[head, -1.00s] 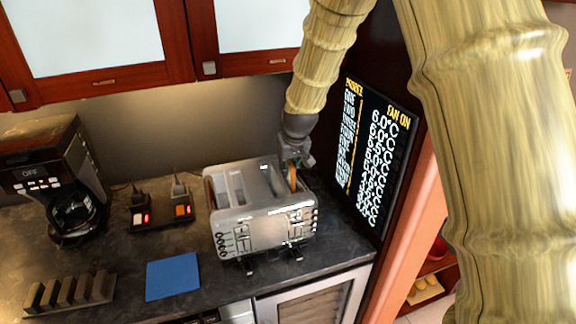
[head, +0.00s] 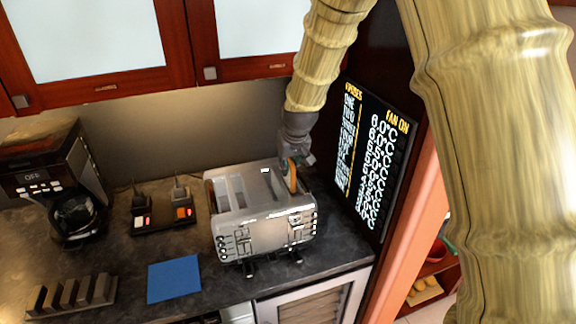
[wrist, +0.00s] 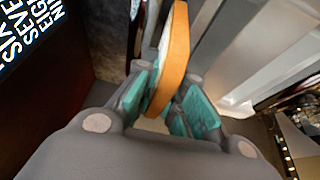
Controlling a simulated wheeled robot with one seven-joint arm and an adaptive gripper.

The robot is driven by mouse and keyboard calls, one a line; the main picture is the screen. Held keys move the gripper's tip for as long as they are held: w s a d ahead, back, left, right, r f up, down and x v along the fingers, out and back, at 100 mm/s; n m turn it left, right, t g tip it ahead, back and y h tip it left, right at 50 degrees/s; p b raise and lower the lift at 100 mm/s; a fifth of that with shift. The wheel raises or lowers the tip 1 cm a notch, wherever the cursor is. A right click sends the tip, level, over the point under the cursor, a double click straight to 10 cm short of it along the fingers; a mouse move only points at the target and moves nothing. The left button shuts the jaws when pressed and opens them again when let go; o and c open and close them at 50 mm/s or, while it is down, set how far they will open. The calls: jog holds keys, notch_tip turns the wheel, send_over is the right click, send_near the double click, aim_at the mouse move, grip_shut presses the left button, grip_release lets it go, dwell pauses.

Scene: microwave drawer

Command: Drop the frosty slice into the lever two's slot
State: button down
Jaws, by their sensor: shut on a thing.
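The bread slice (wrist: 172,60), with an orange-brown crust and a pale face, is held on edge between the teal pads of my gripper (wrist: 168,105). In the head view the slice (head: 292,177) stands upright over the right end of the silver toaster (head: 265,229). My gripper (head: 296,158) is shut on it, just above the toaster's right part. The toaster has long slots on top and levers and buttons on its front. Whether the slice's lower edge is inside a slot is hidden. I cannot tell frost on it.
A coffee maker (head: 62,180) stands at the left, beside a black power strip (head: 163,217) with plugs. A blue square (head: 174,279) and a dark rack (head: 72,294) lie in front. A black display board (head: 375,150) stands close to the right of my gripper.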

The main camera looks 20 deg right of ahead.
jog(key=shift+r+p, duration=0.9)
jog(key=shift+r, duration=0.5)
jog(key=shift+p, duration=0.3)
dwell(1.2)
jog(key=shift+f+b, duration=1.15)
jog(key=shift+f, duration=1.3)
dwell(0.6)
jog(key=c, duration=1.4)
grip_release()
jog(key=v, duration=1.2)
